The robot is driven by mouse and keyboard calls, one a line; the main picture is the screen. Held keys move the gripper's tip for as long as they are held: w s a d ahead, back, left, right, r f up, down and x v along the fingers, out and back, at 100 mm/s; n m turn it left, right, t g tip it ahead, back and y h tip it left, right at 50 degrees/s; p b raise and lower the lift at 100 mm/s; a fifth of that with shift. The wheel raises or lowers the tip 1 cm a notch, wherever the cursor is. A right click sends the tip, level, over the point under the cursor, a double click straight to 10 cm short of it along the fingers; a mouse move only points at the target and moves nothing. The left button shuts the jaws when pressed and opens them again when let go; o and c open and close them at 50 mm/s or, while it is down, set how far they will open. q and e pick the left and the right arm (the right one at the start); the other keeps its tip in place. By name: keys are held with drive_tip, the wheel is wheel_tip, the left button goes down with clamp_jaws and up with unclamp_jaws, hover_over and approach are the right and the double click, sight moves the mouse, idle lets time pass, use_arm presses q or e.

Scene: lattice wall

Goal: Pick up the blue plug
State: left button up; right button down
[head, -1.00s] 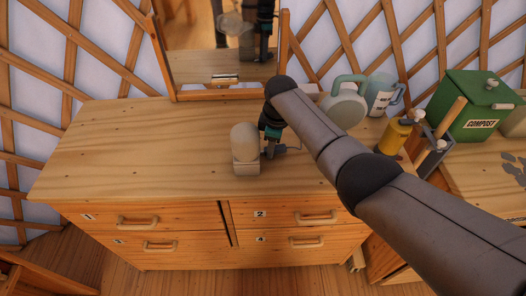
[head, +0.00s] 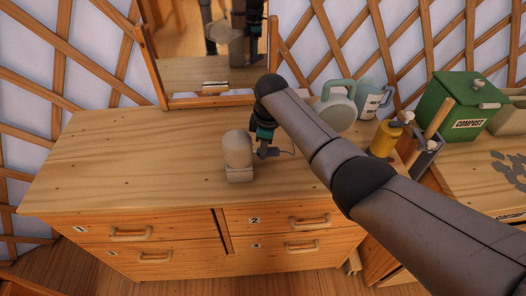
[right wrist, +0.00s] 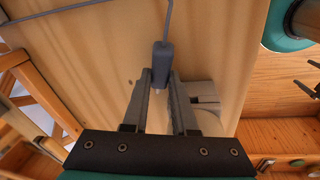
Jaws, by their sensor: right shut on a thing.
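The blue plug (right wrist: 161,60) looks grey-blue in the right wrist view, with a thin cord running up from its far end. My right gripper (right wrist: 160,82) is shut on it, a fingertip on each side. In the head view my right gripper (head: 263,152) points down over the dresser top, just right of the rounded pale object. The plug itself is mostly hidden there; a thin dark cord (head: 292,149) shows right of the fingers. My left gripper is not in view.
The rounded pale object (head: 238,153) stands close left of the gripper. A mirror (head: 213,75) stands behind. A watering can (head: 334,108), a mug (head: 371,103), a yellow canister (head: 385,139) and a green compost bin (head: 461,104) are to the right. The dresser top (head: 130,150) is clear at left.

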wheel_tip(320, 180, up, 16)
drive_tip(key=shift+r, duration=0.15)
idle(0.3)
